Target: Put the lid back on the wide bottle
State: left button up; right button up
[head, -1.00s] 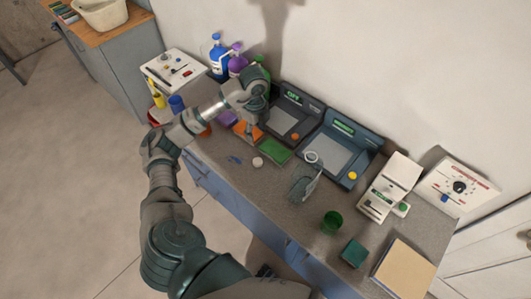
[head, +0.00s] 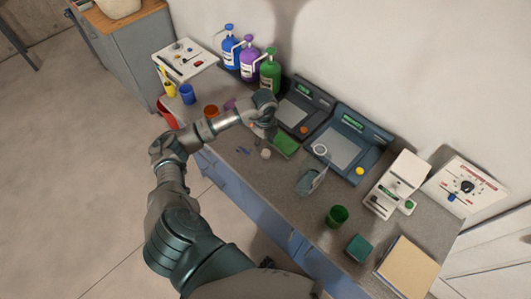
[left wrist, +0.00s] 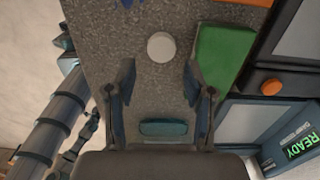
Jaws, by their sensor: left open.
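The lid is most likely the small whitish disc (head: 265,153) lying flat on the bench; the left wrist view shows it as a round white disc (left wrist: 160,47). My left gripper (head: 269,131) points down just behind it. In the left wrist view its two fingers (left wrist: 160,92) are apart, with nothing between their tips, and the disc lies beyond them. A grey, glassy container (head: 308,183), probably the wide bottle, stands on the bench to the right. A teal shape (left wrist: 163,128), perhaps its part, shows between the finger bases. My right gripper is not clearly seen.
A green block (head: 286,145) lies close beside the disc. Two scales stand behind, one with a white ring (head: 320,149) on it. A green cup (head: 337,216) and teal block (head: 358,248) are at right. Wash bottles (head: 270,70) stand at the back left.

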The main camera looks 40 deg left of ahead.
aim_at(266, 152)
pick_arm(q)
jog(key=shift+d+f, duration=0.1)
jog(key=shift+f, duration=0.3)
jog(key=shift+w+f, duration=0.1)
jog(key=shift+f, duration=2.5)
jog(key=c, duration=0.5)
